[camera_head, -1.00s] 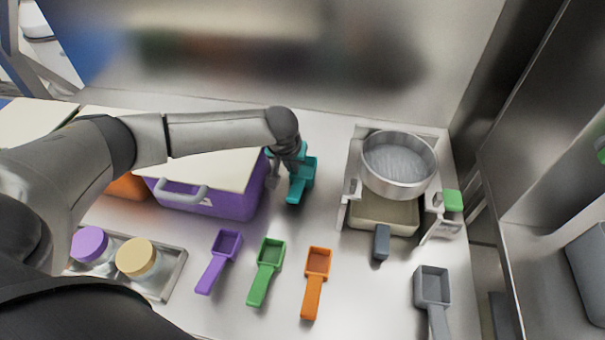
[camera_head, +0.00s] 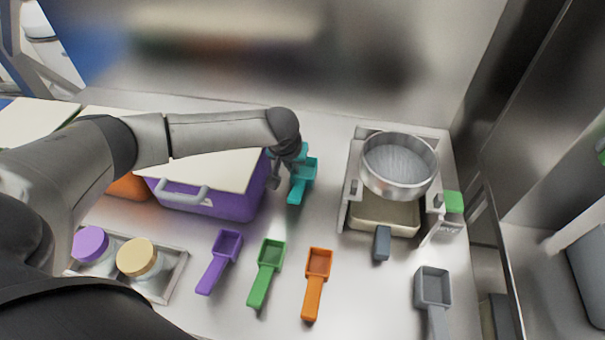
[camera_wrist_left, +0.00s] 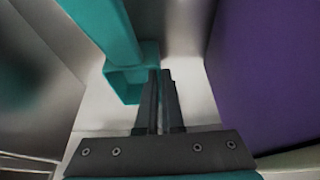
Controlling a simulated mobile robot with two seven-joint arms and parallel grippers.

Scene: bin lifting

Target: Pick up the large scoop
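A teal scoop (camera_head: 303,172) is in the middle of the counter in the head view, right of the purple bin. It also shows in the left wrist view (camera_wrist_left: 128,82), with its hollow end beside the fingertips. My left gripper (camera_wrist_left: 161,72) points down between this scoop and the bin; its fingers are almost together, and I see nothing clearly held between them. Part of the gripper is hidden behind my wrist in the head view. Smaller purple (camera_head: 220,260), green (camera_head: 266,270) and orange (camera_head: 315,282) scoops lie in front. A grey scoop (camera_head: 433,290) lies at front right. My right gripper is not in view.
The purple bin (camera_head: 210,200) with a white lid stands close left of my gripper. A scale (camera_head: 385,218) with a round metal pan (camera_head: 400,165) stands to the right. A tray (camera_head: 170,275) with two lidded jars is at front left. Bare counter lies between scoop and scale.

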